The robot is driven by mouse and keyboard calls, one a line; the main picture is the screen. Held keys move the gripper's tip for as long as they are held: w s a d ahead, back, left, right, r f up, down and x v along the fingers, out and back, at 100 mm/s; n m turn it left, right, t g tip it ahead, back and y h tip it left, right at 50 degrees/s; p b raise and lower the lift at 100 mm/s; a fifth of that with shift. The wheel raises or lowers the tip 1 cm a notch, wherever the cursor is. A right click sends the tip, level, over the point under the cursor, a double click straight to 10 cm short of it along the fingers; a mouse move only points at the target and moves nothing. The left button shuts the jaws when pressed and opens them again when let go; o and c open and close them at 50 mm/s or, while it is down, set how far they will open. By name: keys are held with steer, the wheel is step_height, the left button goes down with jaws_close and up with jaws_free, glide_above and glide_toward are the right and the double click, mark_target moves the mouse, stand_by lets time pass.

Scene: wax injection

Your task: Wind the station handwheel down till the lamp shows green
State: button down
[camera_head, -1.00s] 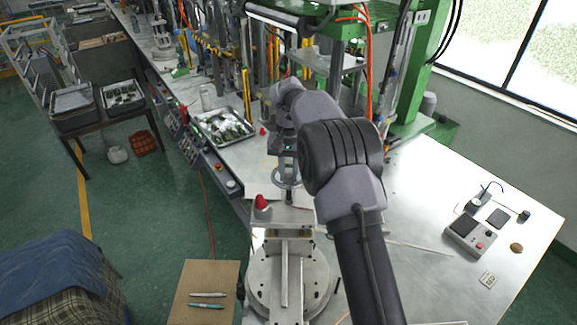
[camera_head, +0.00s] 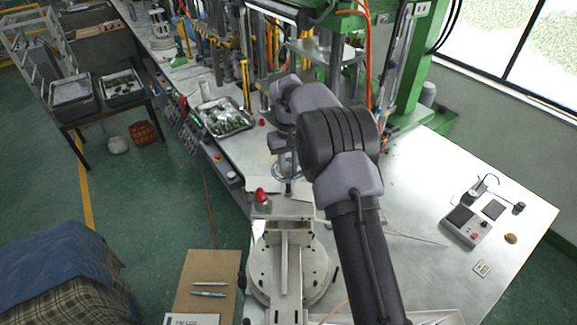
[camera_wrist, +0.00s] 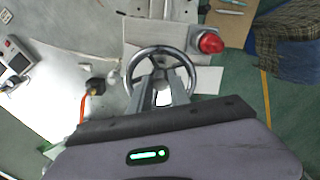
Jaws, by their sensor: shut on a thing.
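The handwheel (camera_wrist: 134,67) is a dark metal ring with spokes. In the wrist view it lies below my gripper (camera_wrist: 160,88), whose two fingers reach down at its hub and near spokes and are shut on it. The exact contact is hard to make out. In the head view the handwheel (camera_head: 287,176) is partly hidden by my wrist, and my gripper (camera_head: 285,150) is above it. The lamp (camera_wrist: 210,41) is a red dome beside the wheel, and it also shows red in the head view (camera_head: 262,196). I see no green on it.
A metal tray of green pieces (camera_head: 247,127) lies on the bench behind the wheel to the left. A grey control box (camera_head: 466,227) stands at the right. A brown board with pens (camera_head: 190,278) is at the front left. The bench between wheel and box is mostly clear.

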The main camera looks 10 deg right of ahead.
steer(key=c, duration=1.5)
jaws_free()
step_height(320, 180, up, 17)
steer(key=p, duration=0.2)
steer(key=shift+r, duration=0.2)
